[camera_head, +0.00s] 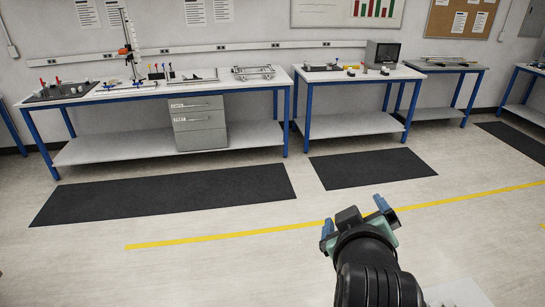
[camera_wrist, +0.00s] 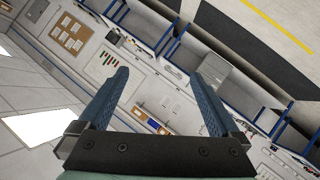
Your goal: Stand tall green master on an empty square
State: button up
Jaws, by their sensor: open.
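I cannot make out a tall green master or an empty square in either view; the items on the benches are too small to tell. My gripper (camera_head: 355,215) is in the lower right of the head view, in the air over the floor and well short of the benches. In the wrist view, my gripper's two blue fingers (camera_wrist: 166,72) stand wide apart with nothing between them.
A second workbench (camera_head: 358,75) bears a dark box-shaped device (camera_head: 382,54). Dark mats (camera_head: 170,193) and open floor lie in front.

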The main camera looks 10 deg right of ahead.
jog(key=a+r+m+t, duration=0.1)
jog(key=a+r+t, duration=0.25)
jog(key=r, duration=0.55)
jog(key=a+r+t, duration=0.3)
jog(key=a+r, duration=0.1)
jog(key=r, duration=0.4)
jog(key=s+a+r+t+y, duration=0.1)
jog(key=s+a+r+t, duration=0.2)
jog(key=r, duration=0.3)
jog(key=s+a+r+m+t+y, duration=0.1)
jog(key=s+a+r+t, duration=0.2)
jog(key=r, duration=0.4)
jog(key=s+a+r+m+t+y, duration=0.1)
jog(key=s+a+r+t+y, duration=0.1)
jog(key=s+r, duration=0.3)
jog(key=shift+s+a+r+t, duration=0.25)
jog(key=shift+a+r+t, duration=0.2)
jog(key=shift+a+r, duration=0.35)
jog(key=shift+f, duration=0.1)
